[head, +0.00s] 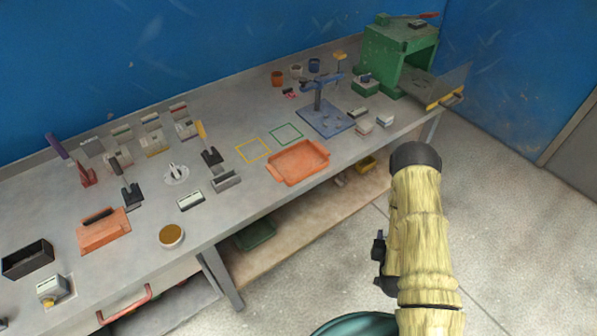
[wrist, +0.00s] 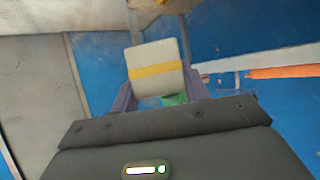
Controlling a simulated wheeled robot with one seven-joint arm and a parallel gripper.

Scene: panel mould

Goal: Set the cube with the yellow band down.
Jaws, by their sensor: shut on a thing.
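The cube with the yellow band (wrist: 157,54) is pale grey-white, with the band across its facing side. It shows in the wrist view, slightly tilted. My gripper (wrist: 160,82) is shut on it, with one purple finger at each side. No surface shows touching the cube, and the blue wall shows behind it. In the head view my sleeved arm stands at the right, in front of the bench. My gripper and the cube cannot be made out there.
The grey bench (head: 225,238) holds a yellow outlined square (head: 253,150), a green outlined square (head: 286,134), an orange tray (head: 298,178), a blue stand (head: 326,121) and a green machine (head: 383,49). Both outlined squares look empty. Several tools crowd the bench's left half.

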